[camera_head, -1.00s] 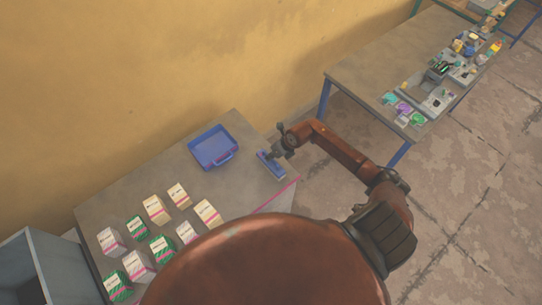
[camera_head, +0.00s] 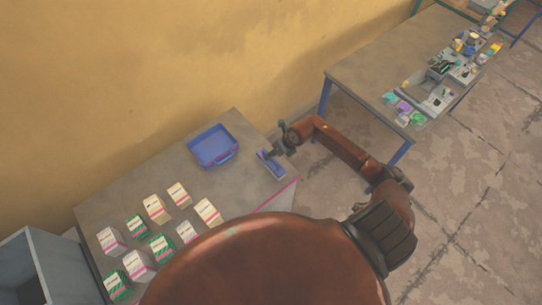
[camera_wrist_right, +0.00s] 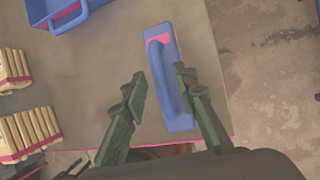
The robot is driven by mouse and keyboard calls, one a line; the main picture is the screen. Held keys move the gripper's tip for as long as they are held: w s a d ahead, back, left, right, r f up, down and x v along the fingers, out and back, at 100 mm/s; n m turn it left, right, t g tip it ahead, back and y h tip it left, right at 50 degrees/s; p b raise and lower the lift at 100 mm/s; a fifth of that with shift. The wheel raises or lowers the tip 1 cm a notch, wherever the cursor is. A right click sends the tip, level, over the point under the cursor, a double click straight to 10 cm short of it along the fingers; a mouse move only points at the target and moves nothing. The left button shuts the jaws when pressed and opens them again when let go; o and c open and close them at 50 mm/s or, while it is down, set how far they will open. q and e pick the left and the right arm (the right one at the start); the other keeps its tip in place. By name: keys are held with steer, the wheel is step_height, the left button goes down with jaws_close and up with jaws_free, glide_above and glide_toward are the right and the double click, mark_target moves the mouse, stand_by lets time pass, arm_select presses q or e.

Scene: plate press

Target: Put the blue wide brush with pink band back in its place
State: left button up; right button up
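The blue wide brush with pink band (camera_head: 274,168) lies on the table near its right end. In the right wrist view the brush (camera_wrist_right: 173,110) shows its long blue handle and a pink strip near the top. My right gripper (camera_head: 278,152) is over it. In the right wrist view the fingers of my right gripper (camera_wrist_right: 159,82) are apart, one on each side of the handle. The right finger looks close to the handle; I cannot tell if it touches. My left gripper is not in view.
A blue tray (camera_head: 213,134) sits left of the brush on the table (camera_head: 140,190). Several labelled boxes (camera_head: 160,245) stand at the front left. A grey bin (camera_head: 25,270) is at the lower left. A second table (camera_head: 365,75) with several items stands at the back right.

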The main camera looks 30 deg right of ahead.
steer(key=b+v, duration=0.1)
steer(key=v, duration=0.9)
steer(key=shift+s+r+b, duration=0.25)
steer(key=shift+r+b, duration=0.05)
steer(key=shift+r, duration=0.05)
